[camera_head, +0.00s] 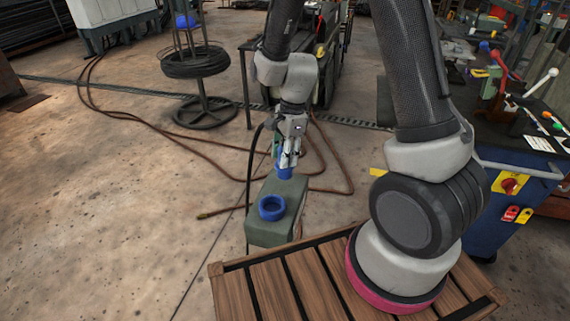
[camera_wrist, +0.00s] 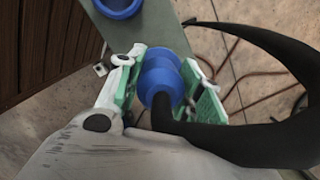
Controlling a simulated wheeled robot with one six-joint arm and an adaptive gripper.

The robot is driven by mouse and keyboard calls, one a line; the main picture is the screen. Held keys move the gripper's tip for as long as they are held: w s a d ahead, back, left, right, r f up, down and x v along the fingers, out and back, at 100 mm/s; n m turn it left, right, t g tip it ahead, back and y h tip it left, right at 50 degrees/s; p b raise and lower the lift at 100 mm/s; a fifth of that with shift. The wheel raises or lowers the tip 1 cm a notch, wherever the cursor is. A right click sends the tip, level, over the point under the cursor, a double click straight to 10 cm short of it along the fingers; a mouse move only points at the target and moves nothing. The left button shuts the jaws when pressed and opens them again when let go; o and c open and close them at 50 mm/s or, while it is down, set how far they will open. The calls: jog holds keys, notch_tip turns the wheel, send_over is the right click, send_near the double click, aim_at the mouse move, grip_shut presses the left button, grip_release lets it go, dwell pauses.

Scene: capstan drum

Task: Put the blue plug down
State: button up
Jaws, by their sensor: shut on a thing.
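The blue plug (camera_head: 285,173) is between the fingers of my gripper (camera_head: 287,158), at the far end of a grey-green box (camera_head: 262,233). In the wrist view the gripper (camera_wrist: 166,88) has green pads on both sides of the plug (camera_wrist: 158,72) and is shut on it. A thick black cable (camera_wrist: 255,150) runs from the plug and curves right. The plug's lower end is hidden, so I cannot tell whether it touches the box. A blue ring-shaped socket (camera_head: 271,208) sits on the box's near end and also shows in the wrist view (camera_wrist: 120,8).
A slatted wooden surface (camera_head: 270,289) lies in front of the box. A wire coil on a stand (camera_head: 196,63) is at the back left. A blue control console (camera_head: 520,172) stands at the right. Brown hoses (camera_head: 190,158) lie on the floor; the floor at left is mostly clear.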

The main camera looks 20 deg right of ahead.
jog(key=shift+f, duration=1.6)
jog(key=shift+f, duration=0.15)
jog(key=o, duration=1.2)
jog(key=shift+c, duration=0.2)
jog(key=r, duration=0.4)
jog(key=d+r, duration=0.1)
jog(key=r, duration=0.7)
jog(key=shift+w+d+r, duration=0.1)
jog(key=shift+d+r, duration=0.1)
jog(key=shift+d, duration=0.2)
jog(key=s+d+r+n+t+h, duration=0.1)
jog(key=s+d+r+n+t, duration=0.1)
jog(key=s+d+r+n, duration=0.4)
jog(key=s+d+r+n+t, duration=0.2)
jog(key=s+d+r+n, duration=0.5)
jog(key=s+r+n, duration=0.3)
jog(key=s+r, duration=0.1)
jog(key=s, duration=0.2)
jog(key=shift+r+h, duration=0.2)
jog(key=shift+h, duration=0.2)
